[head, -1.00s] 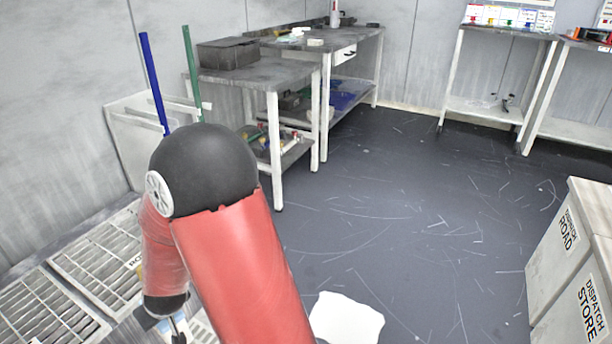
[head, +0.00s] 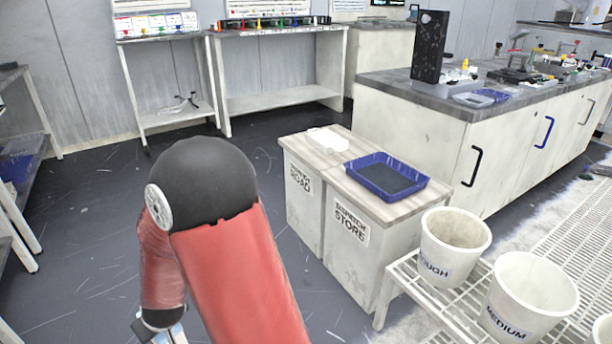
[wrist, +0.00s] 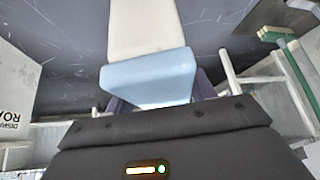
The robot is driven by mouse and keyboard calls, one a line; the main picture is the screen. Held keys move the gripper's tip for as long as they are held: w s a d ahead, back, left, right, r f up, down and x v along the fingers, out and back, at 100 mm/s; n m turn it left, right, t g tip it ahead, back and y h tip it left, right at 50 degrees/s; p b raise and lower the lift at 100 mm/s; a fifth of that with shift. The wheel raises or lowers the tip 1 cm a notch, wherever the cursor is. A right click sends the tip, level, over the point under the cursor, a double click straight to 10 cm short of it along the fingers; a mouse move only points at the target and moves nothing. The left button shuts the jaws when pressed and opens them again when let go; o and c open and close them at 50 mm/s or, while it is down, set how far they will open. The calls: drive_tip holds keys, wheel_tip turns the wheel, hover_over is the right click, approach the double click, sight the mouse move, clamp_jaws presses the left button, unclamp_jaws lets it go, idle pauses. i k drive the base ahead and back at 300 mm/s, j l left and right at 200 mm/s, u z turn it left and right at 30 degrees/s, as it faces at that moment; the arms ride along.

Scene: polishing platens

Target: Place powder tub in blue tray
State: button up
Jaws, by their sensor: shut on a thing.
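The powder tub (wrist: 150,75), a pale block-like thing with a cream side and a light blue end, is between the fingers of my gripper (wrist: 155,100) in the wrist view. My gripper is shut on it and holds it above the dark floor. The fingers are mostly hidden behind the tub and the dark gripper body. In the head view only a sliver of the held thing (head: 176,334) shows at the bottom edge, below my arm. The blue tray (head: 424,181) lies on the DISPATCH STORE cabinet, to the right of and apart from my gripper. It looks empty.
A crumpled white item (head: 327,140) lies on the DISPATCH ROAD cabinet (head: 302,205). White buckets (head: 450,255) stand on a wire rack at lower right. A long bench (head: 410,125) with a black tower (head: 430,47) stands behind. The floor (head: 90,215) at left is clear.

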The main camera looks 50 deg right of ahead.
sight(384, 178)
drive_tip(key=i+z, duration=0.1)
drive_tip(key=z, duration=1.7)
